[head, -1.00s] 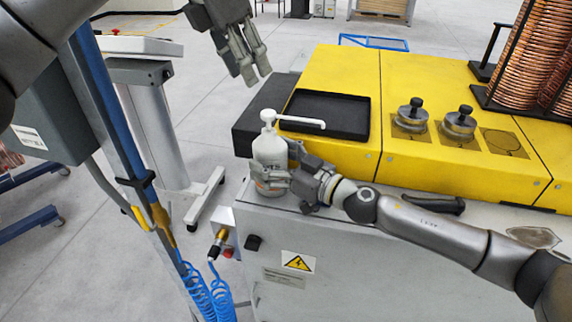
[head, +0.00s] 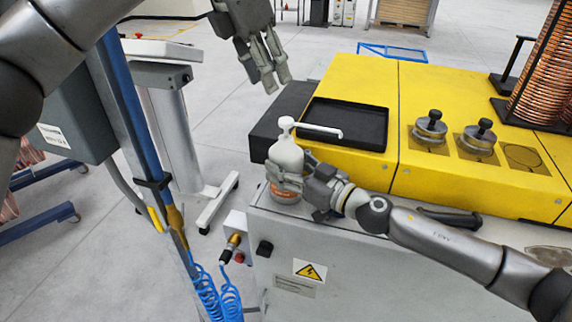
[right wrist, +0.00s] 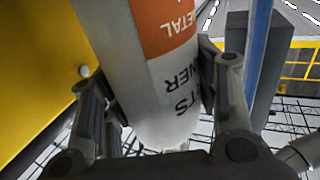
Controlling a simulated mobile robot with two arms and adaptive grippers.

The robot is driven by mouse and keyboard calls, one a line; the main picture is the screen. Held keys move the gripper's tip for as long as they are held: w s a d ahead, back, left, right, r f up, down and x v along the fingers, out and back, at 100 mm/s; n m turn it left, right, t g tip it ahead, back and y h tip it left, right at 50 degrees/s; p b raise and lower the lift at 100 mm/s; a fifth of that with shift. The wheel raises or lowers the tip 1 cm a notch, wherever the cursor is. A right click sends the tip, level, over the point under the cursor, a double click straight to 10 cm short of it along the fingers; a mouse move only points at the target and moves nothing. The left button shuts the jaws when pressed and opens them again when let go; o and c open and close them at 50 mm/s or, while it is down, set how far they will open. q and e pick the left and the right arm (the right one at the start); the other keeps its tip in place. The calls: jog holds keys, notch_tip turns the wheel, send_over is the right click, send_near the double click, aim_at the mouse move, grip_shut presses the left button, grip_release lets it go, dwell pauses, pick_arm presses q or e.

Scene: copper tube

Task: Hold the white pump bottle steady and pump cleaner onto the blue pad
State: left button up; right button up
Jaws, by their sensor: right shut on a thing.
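The white pump bottle (head: 286,159) stands upright on the grey cabinet top, its white pump spout (head: 320,131) pointing right, toward the black tray (head: 345,122). My right gripper (head: 290,181) is shut around the bottle's lower body from the right. In the right wrist view the bottle (right wrist: 150,80) is between the fingers, with an orange label part and dark lettering. My left gripper (head: 268,72) hangs above and behind the bottle, apart from the pump head, with fingers pointing down and nothing visible in them. Its finger gap is unclear. I see no blue pad.
The yellow machine (head: 365,75) with black knobs (head: 430,127) stands behind and right of the bottle. Copper tube coils (head: 545,75) are at the far right. A blue hose (head: 215,300) and pole (head: 135,120) are at the left.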

pick_arm(q)
jog(key=c, duration=0.5)
jog(key=shift+m, duration=0.5)
jog(key=shift+c, duration=1.1)
jog(key=shift+w+d+m, duration=0.1)
jog(key=shift+d+m, duration=0.05)
jog(key=shift+m, duration=0.45)
grip_shut()
jog(key=shift+w+d+f+m+t+y, duration=0.4)
jog(key=shift+f+m, duration=0.7)
jog(key=shift+m, duration=3.3)
jog(key=shift+w+d+f+m+t+y, duration=0.35)
jog(key=shift+f+m, duration=0.7)
jog(key=shift+m, duration=3.35)
jog(key=shift+w+d+f+m+t+y, duration=0.25)
jog(key=shift+d+f+m, duration=0.65)
jog(key=shift+m, duration=3.5)
jog(key=shift+s+a+f, duration=0.15)
jog(key=shift+a+f, duration=0.05)
